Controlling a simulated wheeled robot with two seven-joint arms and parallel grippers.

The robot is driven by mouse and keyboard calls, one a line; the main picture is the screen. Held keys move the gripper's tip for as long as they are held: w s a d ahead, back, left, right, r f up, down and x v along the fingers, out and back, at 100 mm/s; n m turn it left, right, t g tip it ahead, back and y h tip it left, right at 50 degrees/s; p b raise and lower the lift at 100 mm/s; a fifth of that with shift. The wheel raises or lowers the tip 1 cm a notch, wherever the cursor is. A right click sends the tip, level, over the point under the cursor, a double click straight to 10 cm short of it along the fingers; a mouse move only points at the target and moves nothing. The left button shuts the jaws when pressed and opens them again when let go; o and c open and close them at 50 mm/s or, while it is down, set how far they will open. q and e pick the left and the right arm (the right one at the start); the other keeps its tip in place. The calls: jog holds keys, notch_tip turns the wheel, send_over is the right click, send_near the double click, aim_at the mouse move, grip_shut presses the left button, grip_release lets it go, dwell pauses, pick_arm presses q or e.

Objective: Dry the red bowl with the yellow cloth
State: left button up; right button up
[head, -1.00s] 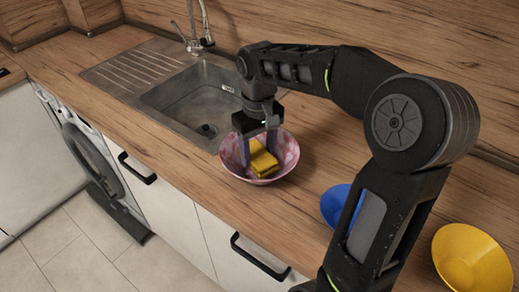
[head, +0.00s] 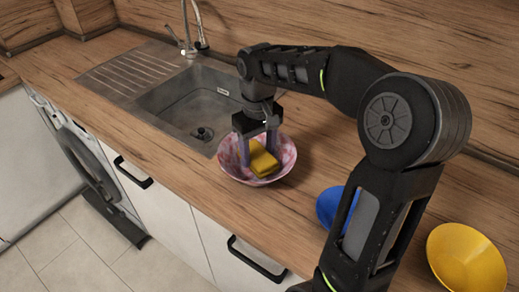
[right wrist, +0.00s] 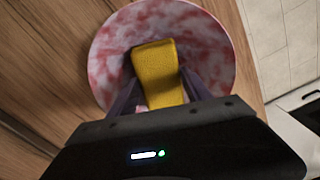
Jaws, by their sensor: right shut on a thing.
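The red bowl (head: 279,172), mottled pink-red and white, stands upright on the wooden counter just right of the sink. The yellow cloth (head: 264,161), a folded block, is inside the bowl. My right gripper (head: 258,156) reaches down into the bowl and is shut on the cloth. In the right wrist view the cloth (right wrist: 157,72) sits between the two fingers, over the inside of the bowl (right wrist: 205,50). The fingers hide part of the bowl's inside, so I cannot tell how firmly the cloth touches it. My left gripper is not in view.
The sink (head: 190,105) with its tap (head: 194,30) lies left of the bowl. The counter's front edge is close to the red bowl.

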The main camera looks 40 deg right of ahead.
jog(key=shift+a+r, duration=0.1)
jog(key=shift+a, duration=0.55)
jog(key=shift+d, duration=1)
jog(key=shift+a, duration=1)
